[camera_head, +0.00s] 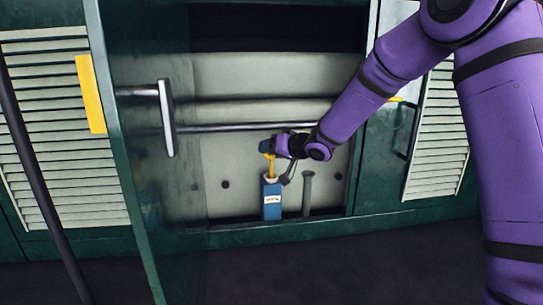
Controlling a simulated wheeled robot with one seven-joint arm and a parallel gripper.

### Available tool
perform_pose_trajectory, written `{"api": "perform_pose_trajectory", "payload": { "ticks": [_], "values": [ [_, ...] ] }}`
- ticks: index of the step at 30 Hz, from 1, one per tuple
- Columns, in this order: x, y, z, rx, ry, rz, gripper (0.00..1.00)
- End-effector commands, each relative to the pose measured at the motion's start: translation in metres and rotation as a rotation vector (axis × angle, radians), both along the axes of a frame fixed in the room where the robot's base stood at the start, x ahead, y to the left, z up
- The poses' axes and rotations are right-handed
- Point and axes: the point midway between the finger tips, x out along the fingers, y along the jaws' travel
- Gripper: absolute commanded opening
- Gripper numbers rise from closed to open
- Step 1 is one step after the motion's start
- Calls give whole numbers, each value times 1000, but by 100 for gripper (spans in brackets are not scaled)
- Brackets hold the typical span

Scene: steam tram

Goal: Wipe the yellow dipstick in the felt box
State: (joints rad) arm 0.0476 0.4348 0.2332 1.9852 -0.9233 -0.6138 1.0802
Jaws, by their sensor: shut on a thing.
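The yellow dipstick (271,164) stands upright above the blue felt box (271,206), which has a pale top and a small white label. The dipstick's lower end meets the box's top; how far it goes inside is hidden. My gripper (269,146) is at the end of my purple arm, reaching in from the right. It is shut on the upper end of the dipstick, directly above the box. The fingertips are small and dark here, so the grip itself shows poorly.
The box stands inside a green-framed recess. A grey capped pipe (307,194) rises just right of it. Metal rods (255,127) cross behind and above my gripper. An open panel with a handle (166,117) is at left. A louvred panel (65,130) is farther left.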

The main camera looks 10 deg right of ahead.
Motion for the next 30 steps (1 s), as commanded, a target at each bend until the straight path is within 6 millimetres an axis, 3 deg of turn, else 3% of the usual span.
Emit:
{"api": "perform_pose_trajectory", "payload": {
  "ticks": [30],
  "values": [
    [0, 0, 70, 0, -2, 1, 0]
  ]
}}
